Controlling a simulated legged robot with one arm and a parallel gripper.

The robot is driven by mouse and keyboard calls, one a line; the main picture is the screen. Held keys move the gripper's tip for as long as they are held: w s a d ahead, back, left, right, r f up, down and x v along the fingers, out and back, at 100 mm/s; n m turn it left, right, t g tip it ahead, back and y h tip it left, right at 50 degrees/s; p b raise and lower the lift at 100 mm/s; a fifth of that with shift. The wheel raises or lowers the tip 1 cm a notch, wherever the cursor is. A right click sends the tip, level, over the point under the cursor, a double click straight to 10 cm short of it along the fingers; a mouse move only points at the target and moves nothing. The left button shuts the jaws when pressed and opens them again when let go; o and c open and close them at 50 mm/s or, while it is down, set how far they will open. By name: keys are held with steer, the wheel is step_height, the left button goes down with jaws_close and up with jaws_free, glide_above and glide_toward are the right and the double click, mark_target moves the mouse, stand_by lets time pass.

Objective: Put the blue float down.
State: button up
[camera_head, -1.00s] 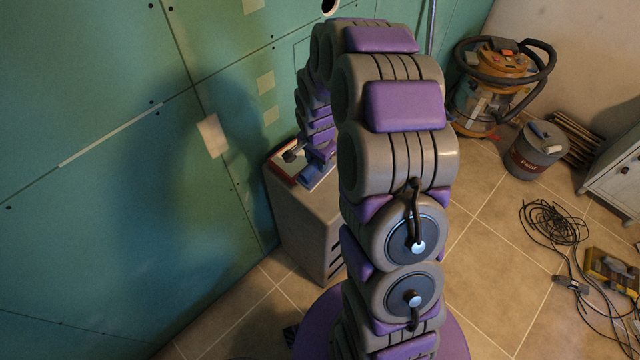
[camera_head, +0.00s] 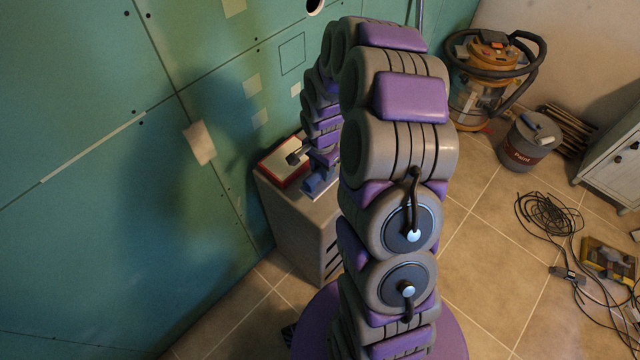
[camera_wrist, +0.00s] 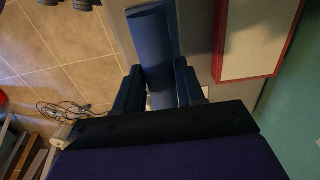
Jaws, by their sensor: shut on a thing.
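The blue float (camera_wrist: 152,38) shows in the wrist view as a long blue piece between the fingers of my gripper (camera_wrist: 160,85). My gripper is shut on it. In the head view my gripper (camera_head: 318,178) is at the far end of my arm, over the top of the grey cabinet (camera_head: 296,212) beside the green wall. The float is small and partly hidden by my arm there, so I cannot tell whether it touches the cabinet top.
A red-rimmed tray with a pale inside (camera_head: 280,165) lies on the cabinet top, left of my gripper. It also shows in the wrist view (camera_wrist: 262,35). An orange vacuum (camera_head: 487,85), a paint bucket (camera_head: 528,142) and a coil of cable (camera_head: 548,212) stand on the tiled floor at right.

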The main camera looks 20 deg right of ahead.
mark_target(320, 181)
step_height(320, 181, down, 2)
steer(key=shift+d+f, duration=0.1)
steer(key=f, duration=0.2)
steer(key=a+f+b, duration=0.1)
steer(key=f, duration=0.1)
steer(key=shift+a, duration=0.1)
steer(key=shift+d, duration=0.3)
steer(key=o, duration=0.7)
steer(key=shift+d, duration=0.15)
steer(key=shift+o, duration=1.2)
steer(key=shift+a, duration=0.3)
